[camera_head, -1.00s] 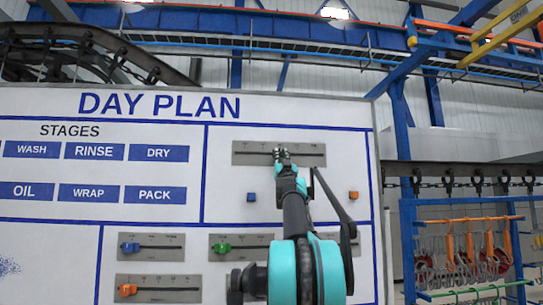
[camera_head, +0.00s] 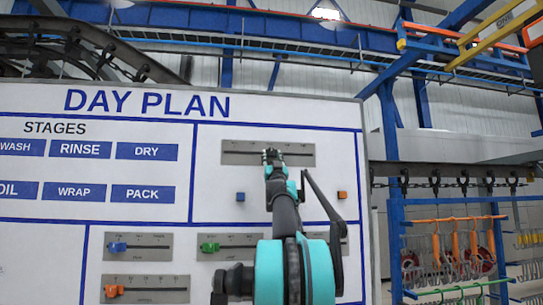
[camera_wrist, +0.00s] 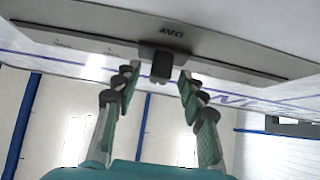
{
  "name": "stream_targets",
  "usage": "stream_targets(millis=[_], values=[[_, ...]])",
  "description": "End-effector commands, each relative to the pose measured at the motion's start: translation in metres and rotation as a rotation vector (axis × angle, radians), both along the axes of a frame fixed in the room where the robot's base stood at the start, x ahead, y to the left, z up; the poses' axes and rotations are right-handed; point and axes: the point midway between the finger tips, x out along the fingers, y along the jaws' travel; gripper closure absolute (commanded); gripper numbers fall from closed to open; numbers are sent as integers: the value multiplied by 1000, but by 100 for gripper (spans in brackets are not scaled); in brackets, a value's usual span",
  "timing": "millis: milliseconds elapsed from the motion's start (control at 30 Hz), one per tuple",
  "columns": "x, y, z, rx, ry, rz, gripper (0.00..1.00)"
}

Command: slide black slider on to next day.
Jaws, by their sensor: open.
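The black slider (camera_wrist: 161,64) shows in the wrist view as a dark block on a grey rail plate marked "DAY". My gripper (camera_wrist: 157,82) is open, with one finger on each side of the slider. The fingertips are close to the block; whether they touch it I cannot tell. In the head view, my gripper (camera_head: 271,156) is in front of the middle of the grey plate (camera_head: 237,153), at the upper right of the DAY PLAN board (camera_head: 330,105). The slider is hidden behind my gripper there.
Small blue (camera_head: 240,197) and orange (camera_head: 342,195) blocks sit below the plate. Lower plates carry a blue slider (camera_head: 117,247), a green slider (camera_head: 210,247) and an orange slider (camera_head: 115,291). A blue rack (camera_head: 395,250) with hanging items stands right of the board.

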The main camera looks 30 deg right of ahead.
Motion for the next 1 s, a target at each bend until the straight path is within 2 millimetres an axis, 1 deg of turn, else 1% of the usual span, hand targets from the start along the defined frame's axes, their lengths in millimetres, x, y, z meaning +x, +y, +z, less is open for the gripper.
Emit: stream_targets(millis=[300, 500, 700, 1000], values=[[-42, 11, -43, -1, 0, -2, 59], [-63, 18, -65, 1, 0, -1, 59], [-71, 20, -75, 0, 0, 0, 59], [-72, 21, -75, 0, 0, 0, 59]])
